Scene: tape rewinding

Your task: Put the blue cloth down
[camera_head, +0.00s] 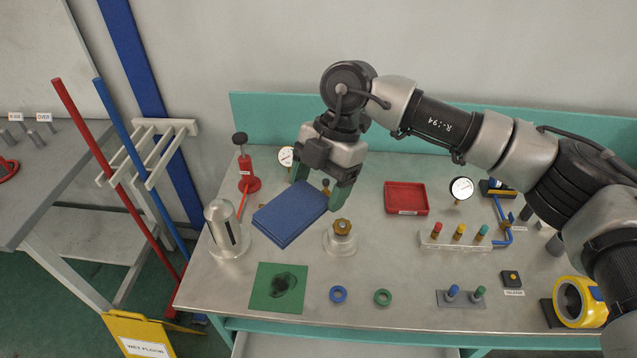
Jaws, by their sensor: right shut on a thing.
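The blue cloth (288,214) is a flat, folded rectangle in the left half of the bench. My right gripper (322,187) reaches down from above and is shut on the cloth's upper right edge. The cloth looks tilted, and I cannot tell whether its lower edge touches the bench top. A green mat (262,299) with a dark wet-looking patch (282,285) lies below the cloth in the picture. My left gripper is not in view.
A metal cylinder (223,222) stands close left of the cloth, with a red stand (247,172) behind it. A brass-knobbed fitting (341,236) is close right.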

